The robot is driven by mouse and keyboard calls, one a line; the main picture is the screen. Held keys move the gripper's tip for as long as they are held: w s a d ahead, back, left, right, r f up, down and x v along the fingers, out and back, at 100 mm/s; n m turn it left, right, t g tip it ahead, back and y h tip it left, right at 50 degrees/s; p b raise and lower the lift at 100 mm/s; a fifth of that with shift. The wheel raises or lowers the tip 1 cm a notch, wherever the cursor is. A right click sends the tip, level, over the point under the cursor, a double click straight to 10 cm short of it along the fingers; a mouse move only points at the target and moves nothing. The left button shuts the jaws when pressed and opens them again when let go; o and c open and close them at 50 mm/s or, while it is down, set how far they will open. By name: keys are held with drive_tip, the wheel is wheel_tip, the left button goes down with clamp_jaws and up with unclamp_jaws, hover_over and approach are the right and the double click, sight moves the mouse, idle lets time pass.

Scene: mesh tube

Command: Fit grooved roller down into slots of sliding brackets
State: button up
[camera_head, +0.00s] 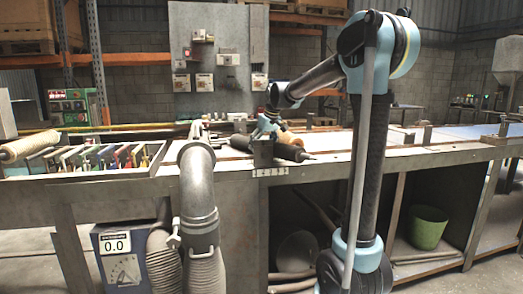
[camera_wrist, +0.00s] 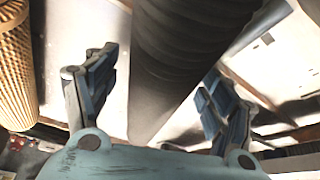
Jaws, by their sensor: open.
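The dark grooved roller (camera_head: 291,152) lies on the bench top in the head view, with a thin shaft at its right end. In the wrist view the dark grooved roller (camera_wrist: 190,45) runs diagonally between my two spread fingers. My gripper (camera_wrist: 158,70) is open around the roller's line, with gaps on both sides; I cannot tell how far above or below it the fingers are. In the head view my gripper (camera_head: 266,128) is small and partly merges with the roller. A dark block (camera_head: 262,152) at the bench's front edge may be a sliding bracket; its slot cannot be made out.
A tan ridged roller (camera_wrist: 17,65) lies left of my gripper. A rack of coloured tools (camera_head: 100,158) and a grey duct (camera_head: 198,185) stand to the left. Small upright posts (camera_head: 425,133) stand on the right bench. A green bucket (camera_head: 428,228) sits below.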

clamp_jaws()
drive_tip(key=shift+r, duration=0.15)
